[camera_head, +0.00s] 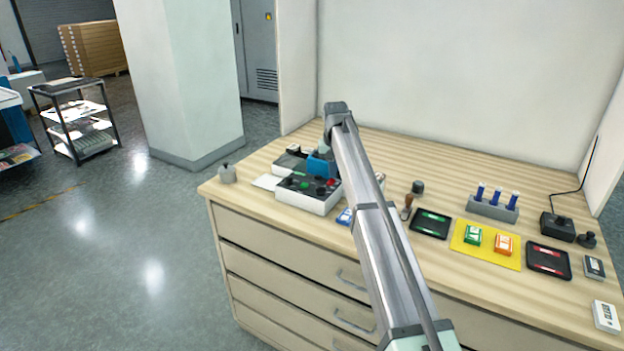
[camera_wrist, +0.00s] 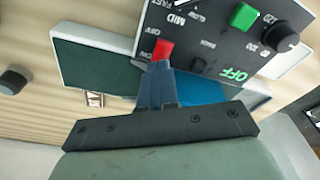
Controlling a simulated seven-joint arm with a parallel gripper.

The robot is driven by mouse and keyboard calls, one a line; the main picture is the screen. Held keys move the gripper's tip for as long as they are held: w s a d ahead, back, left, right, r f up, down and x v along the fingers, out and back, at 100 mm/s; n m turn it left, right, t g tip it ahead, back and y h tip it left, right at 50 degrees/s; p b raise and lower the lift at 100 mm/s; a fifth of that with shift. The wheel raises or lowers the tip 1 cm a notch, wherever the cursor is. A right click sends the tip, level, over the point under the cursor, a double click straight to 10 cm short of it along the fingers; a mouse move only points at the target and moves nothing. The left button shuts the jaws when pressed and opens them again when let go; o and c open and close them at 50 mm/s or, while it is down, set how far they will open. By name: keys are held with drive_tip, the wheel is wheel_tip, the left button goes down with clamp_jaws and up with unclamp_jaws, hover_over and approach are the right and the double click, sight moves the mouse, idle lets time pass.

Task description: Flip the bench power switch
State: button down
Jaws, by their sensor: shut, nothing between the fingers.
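The control box (camera_wrist: 205,40) has a dark top face and white sides; it also stands on the bench in the head view (camera_head: 308,199). In the wrist view a red switch piece (camera_wrist: 164,48) sits near a small "ON" label, with a green "OFF" label farther right. My gripper (camera_wrist: 160,68) is shut and empty, its fingertips right at the red piece. Whether they touch it, and which way the switch is set, I cannot tell. The fingers hide part of the box's edge.
A green button (camera_wrist: 243,16) and a black knob (camera_wrist: 287,36) are on the same panel. Bare wood lies behind the box.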

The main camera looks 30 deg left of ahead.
sight(332, 180)
drive_tip(key=shift+f, duration=0.65)
idle(0.5)
drive_tip(key=shift+r, duration=3.55)
